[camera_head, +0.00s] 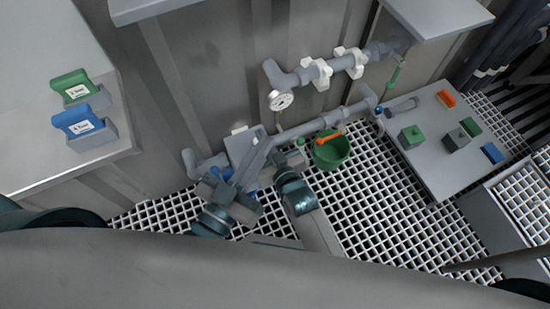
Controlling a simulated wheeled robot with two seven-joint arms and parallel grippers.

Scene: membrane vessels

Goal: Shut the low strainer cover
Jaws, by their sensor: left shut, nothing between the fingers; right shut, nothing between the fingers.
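Low on the wall pipework, a grey flat-faced box (238,146) sits at the pipe; it looks like the strainer body or its cover. My arms hide its lower right part, so I cannot tell how far the cover stands open. My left gripper (259,153) is shut and empty, close in front of the box's right side; contact cannot be made out. My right gripper (283,156) is shut and empty, just right of the left one, below the low pipe.
A green bucket (331,153) with an orange-handled item (329,138) stands right of my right gripper. A pressure gauge (281,100) hangs from the upper pipe (325,70). A grey table (433,165) with green, orange and blue pieces is at right. Open grating (365,215) lies between.

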